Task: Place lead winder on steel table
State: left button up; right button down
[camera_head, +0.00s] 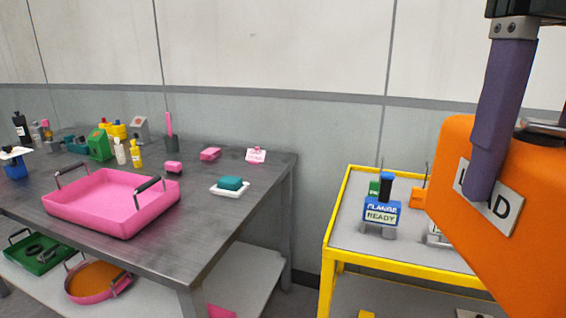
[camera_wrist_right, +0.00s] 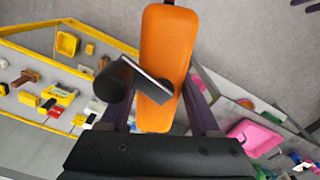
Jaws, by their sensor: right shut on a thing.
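The lead winder (camera_head: 470,250) is a large orange body with a white label, partly covered by a finger, at the right of the head view. My right gripper (camera_head: 490,175) is shut on it and holds it up close to the camera, over the right part of the yellow cart. In the right wrist view the orange winder (camera_wrist_right: 165,45) sits between the purple fingers, with a dark round knob beside it. The steel table (camera_head: 225,207) stands at left, apart from the winder. My left gripper is not in view.
A pink tray (camera_head: 95,205), a teal block on a white dish (camera_head: 230,190) and several bottles occupy the table. Its right front area looks bare. The yellow cart (camera_head: 335,225) holds a blue "READY" sign (camera_head: 380,213). A gap separates table and cart; a wall is behind.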

aim_at(45, 186)
jog(key=i+j+u, duration=0.3)
jog(key=u, duration=0.15)
jog(key=i+j+u, duration=0.7)
jog(key=u, duration=0.15)
jog(key=i+u, duration=0.4)
jog(key=i+j+z, duration=0.2)
jog(key=i, duration=0.35)
jog(key=i+j+z, duration=0.2)
jog(key=i, duration=0.35)
jog(key=i+j+z, duration=0.2)
jog(key=i, duration=0.3)
jog(key=i+j+z, duration=0.2)
jog(key=i, duration=0.3)
jog(key=j, duration=0.1)
